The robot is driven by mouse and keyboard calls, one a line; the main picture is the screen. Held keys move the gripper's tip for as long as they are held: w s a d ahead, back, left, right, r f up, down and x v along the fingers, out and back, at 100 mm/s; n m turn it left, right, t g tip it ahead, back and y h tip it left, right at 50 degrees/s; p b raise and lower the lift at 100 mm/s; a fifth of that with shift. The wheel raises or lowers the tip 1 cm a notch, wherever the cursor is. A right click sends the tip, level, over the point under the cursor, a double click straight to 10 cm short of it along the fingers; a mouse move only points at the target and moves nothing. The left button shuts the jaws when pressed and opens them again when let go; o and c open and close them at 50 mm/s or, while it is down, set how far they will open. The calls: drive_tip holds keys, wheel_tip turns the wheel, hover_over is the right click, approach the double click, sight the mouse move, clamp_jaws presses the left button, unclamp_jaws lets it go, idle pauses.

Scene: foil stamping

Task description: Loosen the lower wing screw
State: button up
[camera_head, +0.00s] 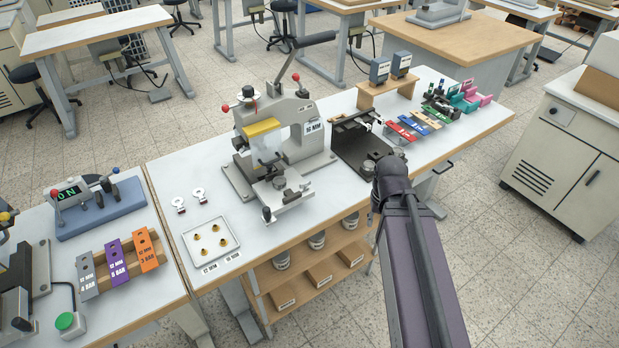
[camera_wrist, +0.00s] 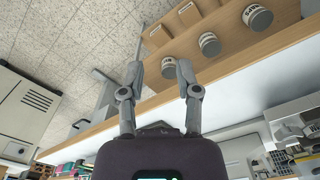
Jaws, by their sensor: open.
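The foil stamping press (camera_head: 305,113) stands on the middle workbench in the head view, with a lever arm, red-tipped handles and a "16 MM" label. A round dark knob (camera_head: 279,183) sits on its lower front slide. I cannot tell which part is the lower wing screw. My gripper (camera_wrist: 176,66) is open and empty in the wrist view, its two fingers apart beside the bench edge. In the head view my arm reaches up to the right of the press and hides the gripper. Part of what looks like the press shows at the wrist view's right edge.
The workbench (camera_head: 191,262) holds a tray (camera_head: 186,238) with several brass pieces, left of the press. A black fixture (camera_head: 345,152), a wooden stand (camera_head: 391,92) and coloured tags (camera_head: 430,121) lie to its right. Cans and boxes fill the shelf (camera_head: 270,283) underneath.

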wheel_tip(320, 180, up, 15)
drive_tip(key=m+p, duration=1.1)
drive_tip(key=p, duration=0.4)
hover_over(309, 181)
drive_tip(key=shift+r, duration=0.1)
wheel_tip(309, 181, down, 14)
drive_tip(key=b, duration=1.3)
drive_tip(key=shift+r, duration=0.1)
drive_tip(key=shift+b, duration=0.3)
clamp_jaws()
